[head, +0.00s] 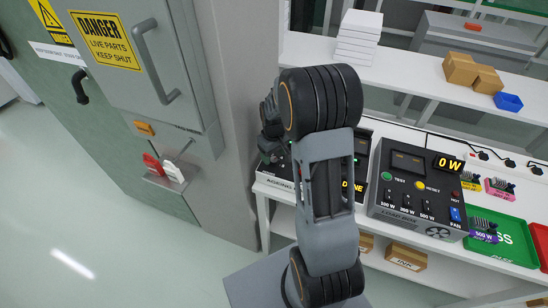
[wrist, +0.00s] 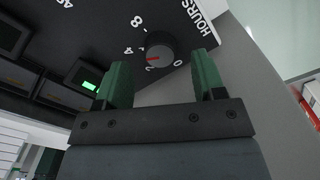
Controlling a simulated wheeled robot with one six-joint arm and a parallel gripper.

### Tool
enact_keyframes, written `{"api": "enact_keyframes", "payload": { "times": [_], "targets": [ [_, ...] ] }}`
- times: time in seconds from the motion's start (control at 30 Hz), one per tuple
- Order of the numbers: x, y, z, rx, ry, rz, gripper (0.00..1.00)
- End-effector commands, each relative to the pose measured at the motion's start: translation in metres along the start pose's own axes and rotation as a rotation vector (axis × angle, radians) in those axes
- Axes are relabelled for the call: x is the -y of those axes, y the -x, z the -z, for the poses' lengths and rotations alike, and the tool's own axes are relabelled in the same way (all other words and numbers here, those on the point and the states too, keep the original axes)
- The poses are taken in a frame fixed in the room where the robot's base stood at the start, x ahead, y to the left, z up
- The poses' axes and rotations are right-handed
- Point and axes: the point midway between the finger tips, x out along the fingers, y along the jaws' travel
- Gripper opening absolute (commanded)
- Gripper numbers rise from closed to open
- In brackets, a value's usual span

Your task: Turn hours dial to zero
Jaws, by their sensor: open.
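The hours dial (wrist: 161,48) is a round dark grey knob on a black panel in the wrist view, beside the white HOURS lettering. Its red mark points left in the picture, near the 2 and the 4, away from the 0. My gripper (wrist: 162,60) is open, with its green fingers to either side of the dial in the picture. I see no finger closed on it, and cannot tell how far the fingertips reach along it.
A black tester (head: 415,195) with buttons and switches stands right of the arm on the white bench. A green tray (head: 508,243) lies further right. A grey cabinet (head: 150,60) with a danger sign stands left.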

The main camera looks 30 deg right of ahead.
Motion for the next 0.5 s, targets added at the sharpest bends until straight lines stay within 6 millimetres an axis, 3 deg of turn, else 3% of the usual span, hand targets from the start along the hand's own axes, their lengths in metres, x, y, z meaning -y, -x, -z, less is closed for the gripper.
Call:
{"api": "enact_keyframes", "payload": {
  "times": [0.2,0.5],
  "targets": [
    [0.0,-0.021,0.0,0.001,0.0,0.0,0.63],
    [0.0,-0.027,0.0,-0.001,0.0,0.0,0.63]
  ]
}}
